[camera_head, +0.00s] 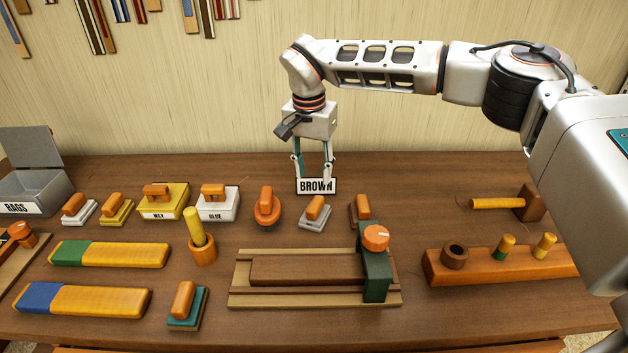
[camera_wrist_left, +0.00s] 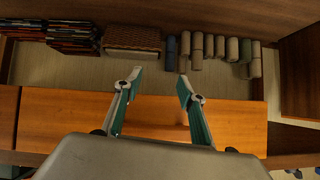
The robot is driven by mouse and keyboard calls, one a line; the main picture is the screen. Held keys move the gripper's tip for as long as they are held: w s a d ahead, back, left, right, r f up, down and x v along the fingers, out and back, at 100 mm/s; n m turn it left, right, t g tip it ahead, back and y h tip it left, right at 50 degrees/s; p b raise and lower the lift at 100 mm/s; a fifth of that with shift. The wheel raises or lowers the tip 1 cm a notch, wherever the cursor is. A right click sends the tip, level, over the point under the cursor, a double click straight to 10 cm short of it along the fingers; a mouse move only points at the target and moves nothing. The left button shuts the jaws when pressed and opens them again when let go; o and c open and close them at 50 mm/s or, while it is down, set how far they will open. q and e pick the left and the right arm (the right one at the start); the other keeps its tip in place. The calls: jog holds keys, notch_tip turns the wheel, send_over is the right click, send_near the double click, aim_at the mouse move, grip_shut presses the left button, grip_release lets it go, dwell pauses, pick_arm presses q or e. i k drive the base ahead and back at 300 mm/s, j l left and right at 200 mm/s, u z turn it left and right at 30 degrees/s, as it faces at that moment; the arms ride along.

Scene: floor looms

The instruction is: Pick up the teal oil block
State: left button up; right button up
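The teal oil block (camera_head: 186,322) sits at the table's front, left of centre, with an orange handle on its teal base. My right gripper (camera_head: 313,174) is at the back of the table, fingers apart and pointing down, far behind and to the right of the block. Its fingertips overlap the BROWN sign (camera_head: 317,187) in the picture; I cannot tell whether they touch it. My left gripper (camera_wrist_left: 157,82) shows only in the left wrist view. It is open and empty above an orange wooden surface; the teal block is not visible there.
The green-ended board (camera_head: 110,254) and blue-ended board (camera_head: 83,299) lie left of the block. A wooden cup (camera_head: 202,251) with a yellow stick stands behind it. A long wooden fixture (camera_head: 305,270) lies to its right. Several handled blocks line the back, beside the RAGS box (camera_head: 35,188).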

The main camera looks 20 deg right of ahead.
aim_at(187, 307)
jog(key=k, duration=1)
